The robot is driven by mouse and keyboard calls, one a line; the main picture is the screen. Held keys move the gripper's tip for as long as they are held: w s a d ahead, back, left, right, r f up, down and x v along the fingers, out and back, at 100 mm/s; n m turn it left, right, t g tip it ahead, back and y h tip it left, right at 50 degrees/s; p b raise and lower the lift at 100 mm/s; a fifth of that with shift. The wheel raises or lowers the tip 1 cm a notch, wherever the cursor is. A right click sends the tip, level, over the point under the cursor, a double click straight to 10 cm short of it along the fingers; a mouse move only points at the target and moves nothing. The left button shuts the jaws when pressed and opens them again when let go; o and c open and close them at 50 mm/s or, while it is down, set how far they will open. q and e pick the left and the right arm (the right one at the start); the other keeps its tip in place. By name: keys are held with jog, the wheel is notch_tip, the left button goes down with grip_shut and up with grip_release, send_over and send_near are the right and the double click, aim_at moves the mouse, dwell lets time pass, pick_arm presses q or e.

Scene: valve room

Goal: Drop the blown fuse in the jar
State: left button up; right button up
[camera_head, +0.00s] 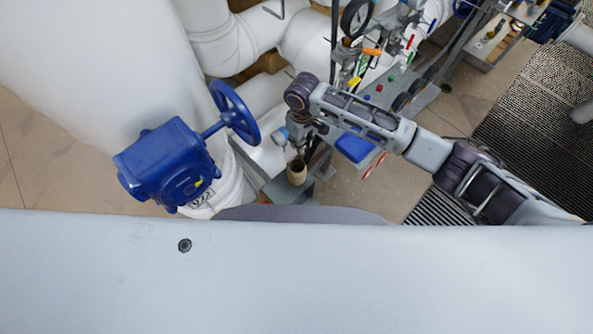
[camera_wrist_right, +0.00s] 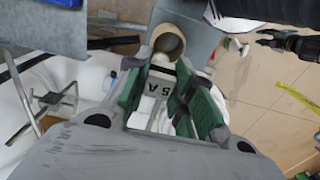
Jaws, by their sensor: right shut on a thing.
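My right gripper (camera_head: 303,143) points down in the head view, close above a small tan jar (camera_head: 297,171). In the right wrist view, its green-padded fingers (camera_wrist_right: 166,72) are shut on the fuse (camera_wrist_right: 160,88), a white piece marked "5 A". The jar (camera_wrist_right: 170,42) shows its round open mouth just beyond the fingertips. The fuse appears apart from the jar, but the gap is hard to judge. The fuse is too small to make out in the head view.
The jar stands on a grey ledge (camera_head: 288,190). A blue valve handwheel (camera_head: 235,112) and its blue gearbox (camera_head: 167,162) are close on the left. White pipes (camera_head: 240,45) run behind. A blue box (camera_head: 354,147) and a panel with a gauge (camera_head: 356,18) are near my right arm.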

jog(key=shift+f, duration=0.1)
dwell(0.3)
jog(key=shift+f+b, duration=0.9)
jog(key=shift+f, duration=0.2)
jog(key=shift+f+b, duration=1.8)
jog(key=shift+b, duration=0.5)
jog(key=o, duration=1)
jog(key=shift+c, duration=0.2)
jog(key=shift+r, duration=6.05)
jog(key=shift+s+f, duration=0.1)
